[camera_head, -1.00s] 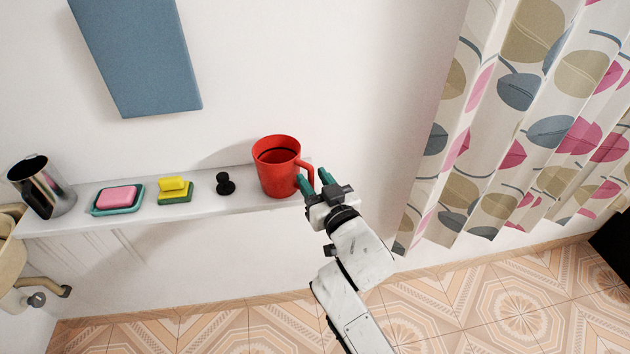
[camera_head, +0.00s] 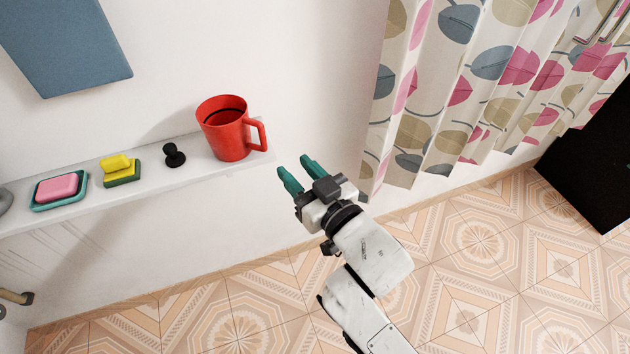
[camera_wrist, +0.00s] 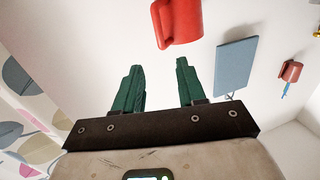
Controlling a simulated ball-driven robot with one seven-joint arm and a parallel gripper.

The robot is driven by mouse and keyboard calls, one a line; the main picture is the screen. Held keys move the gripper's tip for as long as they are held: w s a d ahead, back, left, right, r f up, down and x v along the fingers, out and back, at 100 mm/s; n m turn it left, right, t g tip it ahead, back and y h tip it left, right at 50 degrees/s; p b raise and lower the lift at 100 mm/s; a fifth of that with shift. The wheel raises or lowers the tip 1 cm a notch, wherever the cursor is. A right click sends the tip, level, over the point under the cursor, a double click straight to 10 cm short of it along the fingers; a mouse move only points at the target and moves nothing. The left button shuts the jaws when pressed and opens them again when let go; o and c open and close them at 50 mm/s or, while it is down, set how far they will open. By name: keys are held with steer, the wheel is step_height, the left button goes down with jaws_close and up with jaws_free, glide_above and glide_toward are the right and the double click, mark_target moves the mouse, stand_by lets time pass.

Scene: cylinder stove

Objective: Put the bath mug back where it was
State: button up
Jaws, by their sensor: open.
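The red bath mug (camera_head: 226,132) stands upright at the right end of the white wall shelf (camera_head: 196,172), its handle facing right toward my gripper. My gripper (camera_head: 297,171) is open and empty, to the right of and a little below the mug, with a clear gap between its green fingers and the handle. In the wrist view the mug (camera_wrist: 178,22) shows at the top, beyond the fingertips of my gripper (camera_wrist: 160,66), which are apart with nothing between them.
On the shelf to the left are a black knob-like object (camera_head: 174,155), a yellow and green sponge (camera_head: 121,170) and a pink soap on a teal dish (camera_head: 58,188). A leaf-patterned curtain (camera_head: 470,80) hangs at the right. The tiled floor (camera_head: 480,250) is clear nearby.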

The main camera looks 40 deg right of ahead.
steer(key=s+d+f+g, duration=0.2)
steer(key=s+f+g, duration=0.3)
steer(key=f, duration=0.3)
steer(key=s+d+f+g, duration=0.3)
steer(key=s+f+g, duration=0.15)
steer(key=f, duration=0.25)
steer(key=s+f+g, duration=0.3)
steer(key=s, duration=0.4)
steer(key=s+f+g, duration=0.3)
steer(key=s+g, duration=0.1)
steer(key=s, duration=0.4)
steer(key=shift+a+y, duration=0.35)
steer(key=shift+y, duration=0.05)
steer(key=shift+w, duration=0.1)
